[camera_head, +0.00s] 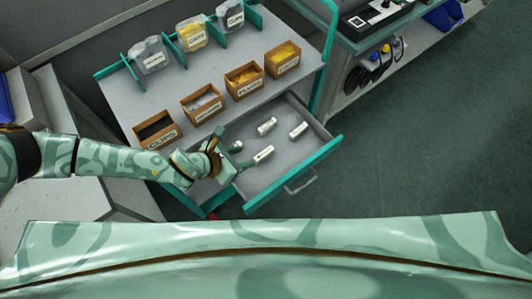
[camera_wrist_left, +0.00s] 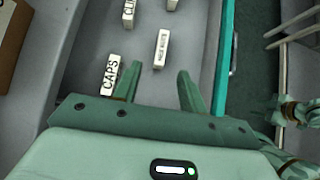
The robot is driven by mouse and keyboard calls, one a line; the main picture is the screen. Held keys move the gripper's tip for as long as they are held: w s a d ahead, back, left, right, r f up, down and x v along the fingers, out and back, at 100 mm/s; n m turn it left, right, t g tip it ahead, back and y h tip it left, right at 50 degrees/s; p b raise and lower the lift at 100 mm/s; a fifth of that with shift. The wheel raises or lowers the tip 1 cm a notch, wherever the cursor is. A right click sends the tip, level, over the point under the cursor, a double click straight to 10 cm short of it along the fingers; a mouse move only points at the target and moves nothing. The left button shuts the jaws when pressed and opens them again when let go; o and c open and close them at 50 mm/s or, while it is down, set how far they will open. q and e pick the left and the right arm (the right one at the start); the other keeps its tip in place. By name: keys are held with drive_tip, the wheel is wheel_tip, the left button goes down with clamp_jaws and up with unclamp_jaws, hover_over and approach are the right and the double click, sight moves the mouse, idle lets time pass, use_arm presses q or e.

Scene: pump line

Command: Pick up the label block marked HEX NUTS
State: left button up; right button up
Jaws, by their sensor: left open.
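Several white label blocks lie in the open drawer (camera_head: 285,160). One block (camera_head: 263,154) lies just right of my left gripper (camera_head: 238,166); its lettering is too small to read surely. In the left wrist view a block with small dark lettering (camera_wrist_left: 161,48) lies ahead of the gap between the fingers. A block marked CAPS (camera_wrist_left: 110,75) is beside the left finger. My left gripper (camera_wrist_left: 156,76) is open and empty, low over the drawer, with its fingers apart from the small-lettered block. Further blocks lie at the back (camera_head: 267,126) and right (camera_head: 298,130).
The drawer's teal front edge (camera_head: 305,165) and handle (camera_head: 300,183) bound it at the front. Brown bins, among them CLIPS (camera_head: 158,141) and PLUGS (camera_head: 244,92), line the grey cart top above. Clear and yellow containers (camera_head: 191,39) stand behind them. Dark floor is free at right.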

sight(262, 154)
use_arm(q)
drive_tip(key=b+x, duration=0.1)
drive_tip(key=x, duration=0.4)
drive_tip(key=shift+w+d+f+b, duration=0.1)
drive_tip(key=shift+f+b, duration=0.1)
drive_tip(key=shift+b, duration=0.1)
drive_tip(key=shift+w+d+f, duration=0.1)
drive_tip(key=b+x, duration=0.1)
drive_tip(key=x, duration=0.1)
drive_tip(key=b+x, duration=0.1)
drive_tip(key=x, duration=0.1)
drive_tip(key=shift+d+f, duration=0.25)
drive_tip(key=shift+f, duration=0.1)
drive_tip(key=shift+d+f+b, duration=0.1)
drive_tip(key=shift+d+b, duration=0.05)
drive_tip(key=shift+b, duration=0.15)
clamp_jaws()
